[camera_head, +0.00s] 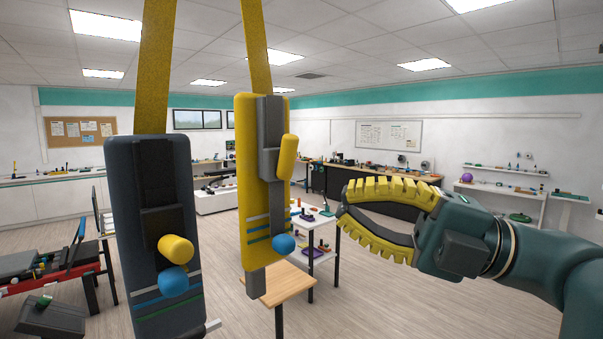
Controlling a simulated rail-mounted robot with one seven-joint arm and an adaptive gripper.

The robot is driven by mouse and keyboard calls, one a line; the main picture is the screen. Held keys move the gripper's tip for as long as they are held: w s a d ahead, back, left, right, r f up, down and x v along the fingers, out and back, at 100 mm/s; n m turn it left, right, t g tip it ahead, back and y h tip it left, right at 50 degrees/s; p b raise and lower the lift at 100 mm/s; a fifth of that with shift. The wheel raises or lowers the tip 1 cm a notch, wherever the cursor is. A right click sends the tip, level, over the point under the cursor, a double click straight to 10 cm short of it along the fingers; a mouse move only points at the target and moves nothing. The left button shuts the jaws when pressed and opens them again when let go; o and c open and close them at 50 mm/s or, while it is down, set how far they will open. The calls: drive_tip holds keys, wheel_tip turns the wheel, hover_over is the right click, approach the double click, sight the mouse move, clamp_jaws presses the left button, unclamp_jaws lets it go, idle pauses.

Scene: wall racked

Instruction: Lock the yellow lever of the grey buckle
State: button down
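The grey buckle (156,225) hangs upright from a yellow strap at the left, close to the camera. Its yellow lever (176,248) is a short rounded knob low on the right of its front. It points toward the camera, just above a blue ball (174,281). I cannot tell the lever's exact angle. My gripper (344,205) is at the right, its yellow ribbed fingers pointing left. The tips appear to meet, with nothing seen between them. It is well to the right of the grey buckle, apart from it.
A yellow buckle (245,190) hangs from another strap between the grey buckle and my gripper. It has an upright yellow lever (287,157) and a blue ball (284,244). A small wooden table (290,288) stands below. The space between the yellow buckle and my gripper is open.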

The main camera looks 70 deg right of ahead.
drive_tip(key=s+d+r+h, duration=0.1)
drive_tip(key=s+d+h, duration=0.15)
drive_tip(key=s, duration=0.25)
drive_tip(key=p, duration=0.4)
approach(287, 157)
drive_tip(key=w+a+r, duration=0.3)
drive_tip(key=w+a, duration=0.1)
drive_tip(key=w+d+p, duration=0.2)
drive_tip(key=w, duration=0.1)
drive_tip(key=shift+d+r+m+p, duration=0.15)
drive_tip(key=shift+d+m+p, duration=0.15)
